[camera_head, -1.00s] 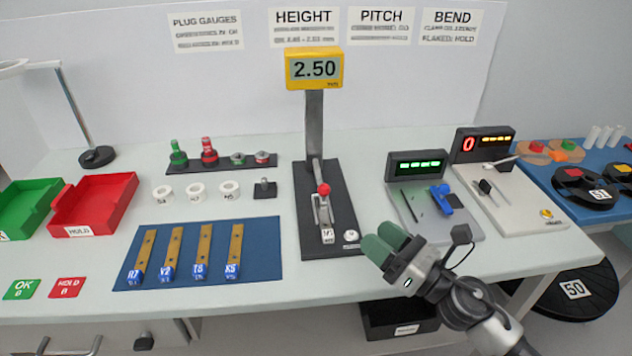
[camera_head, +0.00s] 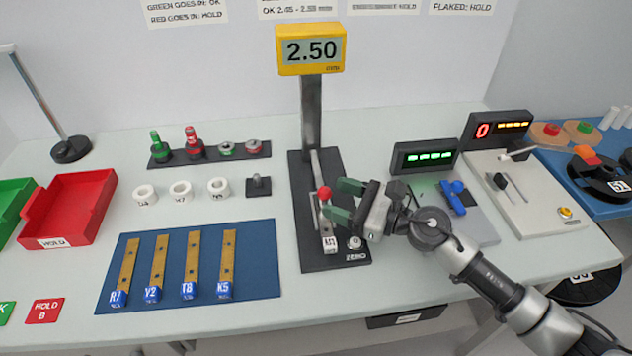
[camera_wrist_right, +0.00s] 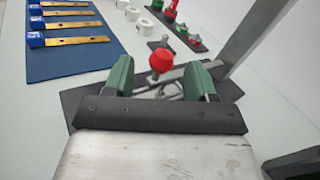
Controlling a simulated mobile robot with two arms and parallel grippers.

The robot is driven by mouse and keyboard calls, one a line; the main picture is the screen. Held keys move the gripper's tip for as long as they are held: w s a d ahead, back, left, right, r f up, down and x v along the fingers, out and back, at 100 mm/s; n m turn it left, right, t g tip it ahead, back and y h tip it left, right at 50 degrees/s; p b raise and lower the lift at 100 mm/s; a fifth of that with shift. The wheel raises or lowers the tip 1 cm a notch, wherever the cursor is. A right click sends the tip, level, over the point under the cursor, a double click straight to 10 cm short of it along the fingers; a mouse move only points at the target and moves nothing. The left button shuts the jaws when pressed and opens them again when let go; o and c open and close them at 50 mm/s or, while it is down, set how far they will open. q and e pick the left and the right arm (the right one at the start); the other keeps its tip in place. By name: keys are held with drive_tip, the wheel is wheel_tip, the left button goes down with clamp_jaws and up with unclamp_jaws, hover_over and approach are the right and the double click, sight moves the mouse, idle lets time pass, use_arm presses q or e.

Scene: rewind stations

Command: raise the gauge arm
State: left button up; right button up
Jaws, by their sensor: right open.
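The height gauge stands on a dark base (camera_head: 309,258) with a grey column and a yellow display (camera_head: 310,50) reading 2.50. Its lever ends in a red ball knob (camera_head: 324,193), low over the base. My right gripper (camera_head: 338,199) is open beside the knob, its green fingers pointing left at it. In the right wrist view the red knob (camera_wrist_right: 162,62) shows between and just beyond the two green fingertips of the gripper (camera_wrist_right: 161,78); I cannot tell whether either finger touches it. A labelled strip end lies at the front of the base. My left gripper is not in view.
A blue mat (camera_head: 190,262) with several brass strips lies left of the gauge. White rings (camera_head: 181,192) and a plug gauge rack (camera_head: 210,153) stand behind it. A red tray (camera_head: 72,210) is at left. Two instruments with displays (camera_head: 425,156) stand right, near my right arm.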

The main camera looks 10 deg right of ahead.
sight(321, 191)
drive_tip(key=x, duration=0.4)
drive_tip(key=shift+w+p, duration=0.2)
drive_tip(key=shift+p, duration=0.2)
drive_tip(key=shift+w+a, duration=0.25)
drive_tip(key=shift+a, duration=0.25)
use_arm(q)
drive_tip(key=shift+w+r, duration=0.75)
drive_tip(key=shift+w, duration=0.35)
use_arm(e)
drive_tip(key=c, duration=0.7)
clamp_jaws()
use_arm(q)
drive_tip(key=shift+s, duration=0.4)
